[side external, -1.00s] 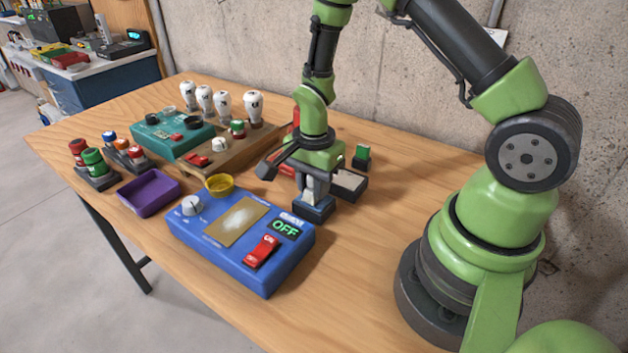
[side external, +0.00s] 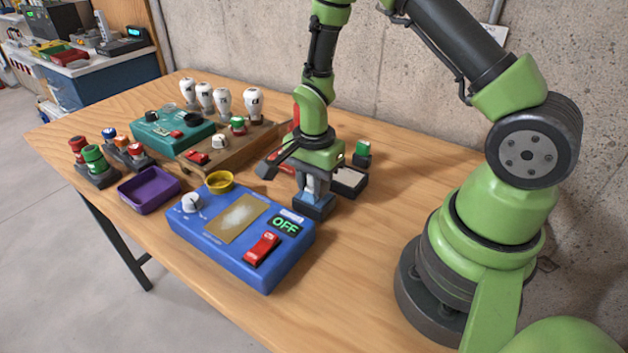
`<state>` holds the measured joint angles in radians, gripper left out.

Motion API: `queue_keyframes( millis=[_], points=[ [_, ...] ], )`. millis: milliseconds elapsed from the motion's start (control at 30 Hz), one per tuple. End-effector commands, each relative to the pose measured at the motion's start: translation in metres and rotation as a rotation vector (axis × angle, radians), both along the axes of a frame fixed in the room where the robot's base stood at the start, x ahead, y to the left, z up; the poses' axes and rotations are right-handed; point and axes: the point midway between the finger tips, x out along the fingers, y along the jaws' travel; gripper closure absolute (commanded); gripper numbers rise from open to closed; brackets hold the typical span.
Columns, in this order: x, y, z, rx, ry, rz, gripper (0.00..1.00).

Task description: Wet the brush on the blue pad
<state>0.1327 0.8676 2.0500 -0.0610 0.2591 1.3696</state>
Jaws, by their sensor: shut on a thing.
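My gripper (side external: 312,192) points down at the middle of the table, behind the right end of the blue control box. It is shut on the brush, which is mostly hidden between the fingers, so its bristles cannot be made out. The blue pad sits in a small dark holder (side external: 314,212) directly under the fingertips. The fingertips are very close over it, and I cannot tell whether the brush touches the pad.
The blue box (side external: 240,258) has a tan plate, a red switch and an "OFF" display. A yellow cup (side external: 219,182), a purple tray (side external: 150,205) and a teal box (side external: 172,146) stand left. A pale block in a dark tray (side external: 348,181) is close right. The front right table is clear.

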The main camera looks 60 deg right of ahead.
Motion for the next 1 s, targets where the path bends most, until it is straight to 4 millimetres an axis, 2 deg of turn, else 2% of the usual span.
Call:
queue_keyframes(
  millis=[367, 1000],
  points=[
    [0.000, 0.000, 0.001, 0.000, 0.001, 0.001, 0.92],
    [0.000, 0.000, 0.054, 0.000, -0.002, 0.000, 0.92]
  ],
)
